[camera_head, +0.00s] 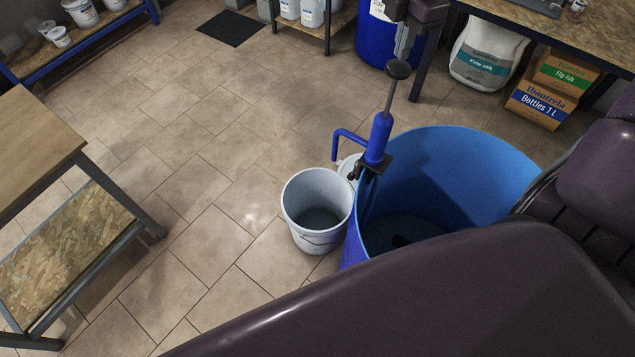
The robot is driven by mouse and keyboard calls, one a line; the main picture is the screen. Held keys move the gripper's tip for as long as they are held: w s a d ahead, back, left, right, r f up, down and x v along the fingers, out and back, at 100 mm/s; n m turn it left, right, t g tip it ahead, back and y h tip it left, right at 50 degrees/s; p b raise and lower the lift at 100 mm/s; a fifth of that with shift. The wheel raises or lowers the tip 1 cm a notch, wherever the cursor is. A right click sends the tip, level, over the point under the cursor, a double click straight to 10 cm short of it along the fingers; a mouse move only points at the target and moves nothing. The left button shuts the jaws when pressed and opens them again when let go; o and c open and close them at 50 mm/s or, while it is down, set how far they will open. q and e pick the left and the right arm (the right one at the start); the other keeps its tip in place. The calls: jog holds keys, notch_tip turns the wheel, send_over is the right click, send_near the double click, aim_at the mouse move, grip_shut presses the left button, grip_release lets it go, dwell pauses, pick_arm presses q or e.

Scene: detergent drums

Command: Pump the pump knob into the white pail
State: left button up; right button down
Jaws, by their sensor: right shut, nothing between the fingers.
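The pump has a dark round knob (398,69) on a thin rod, raised well above the blue pump body (379,138). The pump is clamped on the near left rim of the open blue drum (455,150). Its blue spout (346,134) bends left and down toward the white pail (318,238). The pail stands upright on the floor, left of the drum, with its open top showing. My right gripper (403,52) is shut and empty, pointing down just above the knob. I cannot tell whether it touches the knob. My left gripper is out of view.
A wooden-topped table (35,140) stands at the left. Another blue drum (376,38), a white sack (487,55) and cardboard boxes (540,103) are at the back right. My dark arm covers the lower right. The tiled floor left of the pail is clear.

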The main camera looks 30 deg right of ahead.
jog(key=shift+f, duration=0.15)
dwell(0.4)
jog(key=shift+s+f+b, duration=0.15)
jog(key=shift+f+b, duration=4.6)
jog(key=shift+f, duration=1.1)
jog(key=shift+r+p, duration=4.45)
jog(key=shift+r, duration=1.6)
jog(key=shift+f, duration=0.2)
jog(key=shift+f+b, duration=4.65)
jog(key=shift+f, duration=1.2)
jog(key=shift+r+p, duration=4.5)
jog(key=shift+r, duration=1.55)
